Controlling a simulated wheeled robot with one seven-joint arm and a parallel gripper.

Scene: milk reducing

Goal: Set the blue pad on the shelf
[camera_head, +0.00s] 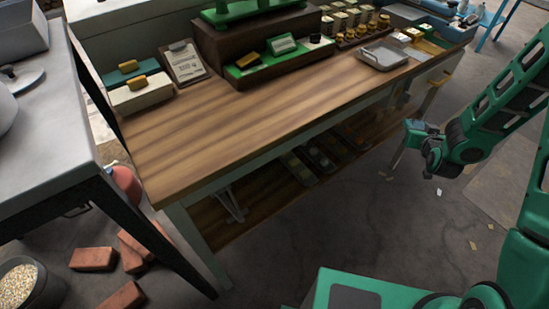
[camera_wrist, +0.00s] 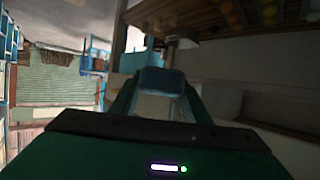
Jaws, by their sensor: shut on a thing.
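My gripper (camera_wrist: 156,98) is shut on the blue pad (camera_wrist: 162,80), which shows dark blue between the fingertips in the wrist view. In the head view my gripper (camera_head: 424,140) is at the right, in front of the table's right part and apart from it. The pad is too small and dark there to tell clearly. A low wooden shelf (camera_head: 262,207) runs under the table, with its left part largely bare. The tabletop hides much of its back.
The wooden table (camera_head: 235,125) has a clear front and middle. A green-lined display, a metal tray (camera_head: 383,56) and several jars stand along its back. Dark trays (camera_head: 318,155) lie on the low shelf. Bricks (camera_head: 93,259) and a bucket (camera_head: 25,285) are on the floor at left.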

